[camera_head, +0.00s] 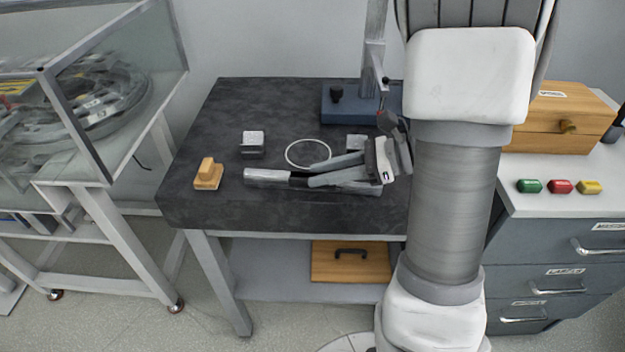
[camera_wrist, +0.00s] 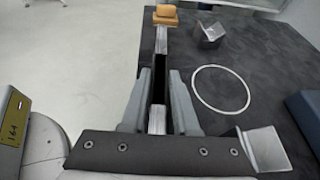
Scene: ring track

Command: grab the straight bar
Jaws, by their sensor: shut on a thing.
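The straight bar (camera_head: 267,176) is long and silver-grey with a dark middle section. It lies level along the front part of the dark table in the head view. In the wrist view the bar (camera_wrist: 163,42) runs away from me between the fingers. My gripper (camera_head: 312,175) reaches in from the right, its two grey fingers on either side of the bar's dark section. The wrist view also shows my gripper (camera_wrist: 160,78) shut on it. The fingers hide part of the bar. I cannot tell whether it touches the tabletop.
On the dark table (camera_head: 235,115) are a wooden block (camera_head: 208,174), a metal block (camera_head: 253,142), a thin white ring (camera_head: 289,160) and another small metal block (camera_head: 355,142). A blue-based stand (camera_head: 345,108) is behind. A glass case (camera_head: 115,90) stands left, a drawer cabinet (camera_head: 560,240) right.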

